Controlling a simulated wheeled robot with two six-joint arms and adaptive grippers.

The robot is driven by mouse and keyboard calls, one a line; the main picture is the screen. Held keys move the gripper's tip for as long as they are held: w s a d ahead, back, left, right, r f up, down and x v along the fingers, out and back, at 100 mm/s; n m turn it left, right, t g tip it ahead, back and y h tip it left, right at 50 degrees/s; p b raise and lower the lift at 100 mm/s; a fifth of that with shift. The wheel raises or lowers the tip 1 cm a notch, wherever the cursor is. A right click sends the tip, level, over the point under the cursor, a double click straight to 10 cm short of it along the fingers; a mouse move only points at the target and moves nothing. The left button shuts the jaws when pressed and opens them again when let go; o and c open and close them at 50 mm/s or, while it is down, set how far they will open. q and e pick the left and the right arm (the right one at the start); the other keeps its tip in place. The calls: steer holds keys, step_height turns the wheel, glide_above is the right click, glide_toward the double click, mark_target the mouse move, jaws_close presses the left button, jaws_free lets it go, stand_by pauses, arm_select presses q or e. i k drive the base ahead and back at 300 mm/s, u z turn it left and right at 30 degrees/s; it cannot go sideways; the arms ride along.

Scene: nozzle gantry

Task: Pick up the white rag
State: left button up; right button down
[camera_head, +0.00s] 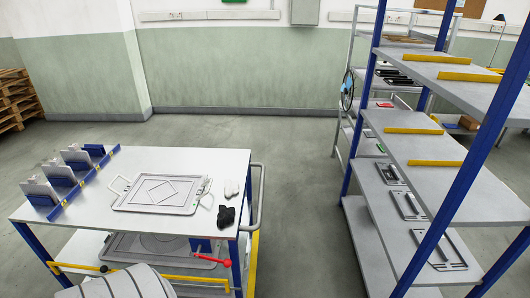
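A small crumpled white rag (231,189) lies on the white top of a cart (180,227), near its right edge. A crumpled black rag (226,215) lies just in front of it, close to the cart's front right corner. A grey rectangular plate with handles (160,193) lies left of the white rag. Neither of my grippers shows in this view.
A row of blue and grey holders (67,178) stands on the cart's left side. A red-handled part (213,260) sits below the top. A tall blue-posted shelf rack (420,160) stands to the right. Open floor (300,190) lies between cart and rack.

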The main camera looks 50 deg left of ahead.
mark_target(231, 188)
steer(key=i, duration=1.05)
steer(key=u, duration=0.45)
